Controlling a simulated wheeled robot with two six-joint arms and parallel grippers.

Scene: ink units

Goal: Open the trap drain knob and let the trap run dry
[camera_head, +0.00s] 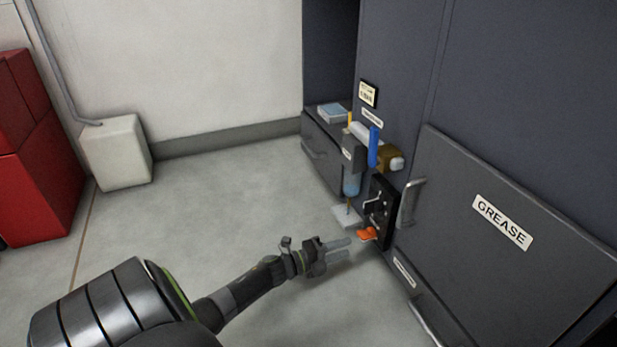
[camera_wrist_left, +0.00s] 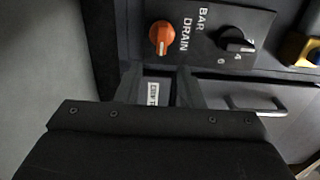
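The orange drain knob (camera_head: 368,233) sits low on the black panel (camera_head: 381,207) of the dark cabinet. In the left wrist view the knob (camera_wrist_left: 163,38) is beside the word DRAIN, with a pale pointer mark on it. The trap bowl (camera_head: 351,184), holding bluish liquid, hangs left of the panel above a pale tray (camera_head: 344,217). My left gripper (camera_head: 348,246) is open and empty, its fingers pointing at the cabinet just left of and below the knob. In the left wrist view its fingertips (camera_wrist_left: 160,76) are apart, short of the knob. My right gripper is not in view.
A black BAR dial (camera_wrist_left: 237,40) sits near the knob. A blue lever (camera_head: 374,147) and brass fitting (camera_head: 389,157) are above. The GREASE door (camera_head: 490,262) with its handle (camera_head: 410,201) is to the right. The floor at left is clear.

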